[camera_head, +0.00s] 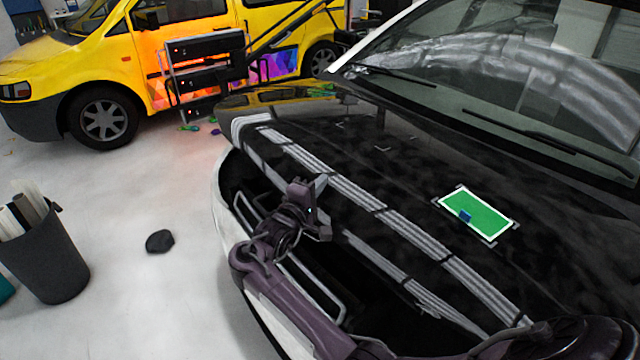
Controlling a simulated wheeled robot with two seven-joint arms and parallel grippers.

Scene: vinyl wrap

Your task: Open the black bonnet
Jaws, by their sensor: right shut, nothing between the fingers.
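The black bonnet (400,190) of the car on the right fills the right half of the head view. Its front edge carries grey stripe-like bands, and a green rectangle with a white border (478,214) lies on its top. A dark gap with light frame bars shows below the front edge; I cannot tell how far the bonnet is raised. My right gripper (318,186) is shut and empty, in front of the bonnet's front edge and overlapping it in the picture. Whether it touches the edge is unclear. My left gripper is not in view.
A yellow van (110,60) stands at the back left, with a dark rack (205,65) beside it. A dark bin (45,255) holding rolls is at the left. A small black lump (160,241) lies on the floor (140,310), which is otherwise mostly clear here.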

